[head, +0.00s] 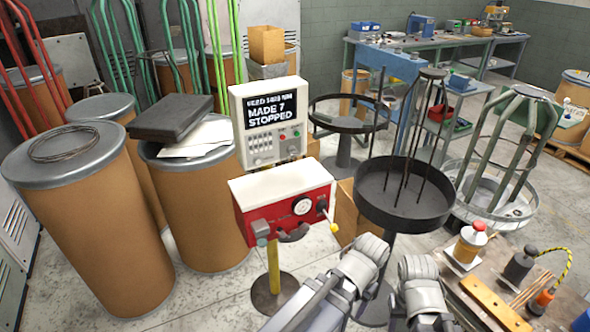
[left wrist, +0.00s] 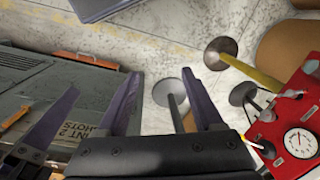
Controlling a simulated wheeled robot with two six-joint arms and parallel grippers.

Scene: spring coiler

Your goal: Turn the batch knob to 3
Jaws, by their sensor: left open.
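The red control box (head: 284,203) stands on a yellow post, with a white round dial (head: 302,206) and a small black knob (head: 322,207) on its face. In the left wrist view the red box (left wrist: 276,128) is at the right edge, with its white dial (left wrist: 299,142) and a thin pointer. I cannot read any batch number. My left gripper (left wrist: 161,75) is open and empty, apart from the box; its fingers are not clear in the head view. A dark finger, apparently of my right gripper (left wrist: 50,120), shows at the left; its opening is unclear.
A white display (head: 270,121) above the box reads "MADE 7 STOPPED". A yellow-tipped lever (head: 333,227) juts from the box's right side. A round black tray (head: 404,204) stands to the right, drums (head: 95,210) to the left. A cluttered bench (head: 490,305) is at lower right.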

